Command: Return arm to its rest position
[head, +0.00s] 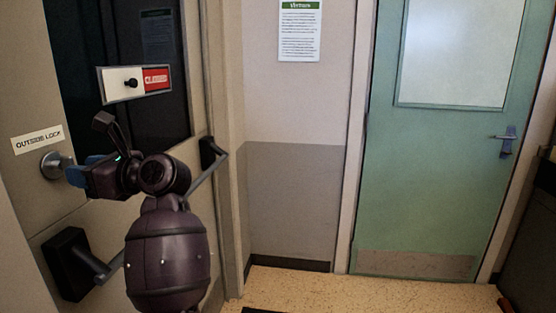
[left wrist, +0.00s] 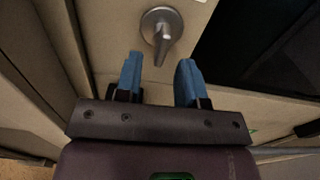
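My left gripper (head: 76,173) is in front of the beige door at the left, with its blue fingertips close to the silver lock knob (head: 54,165). In the left wrist view the two blue fingers (left wrist: 158,72) stand apart with nothing held between them. The silver lock's turn lever (left wrist: 161,38) lies just beyond the fingertips, its narrow end pointing toward the gap; I see no contact. My left arm rises from the bottom of the head view and bends toward the door. My right gripper is not in view.
An "OUTSIDE LOCK" label (head: 38,140) is above the knob. A sliding sign (head: 135,83) reading "CLOSED" is on the dark door window. A push bar (head: 190,185) crosses the door behind my arm. A green door (head: 440,180) stands at right; the floor (head: 350,294) before it is mostly clear.

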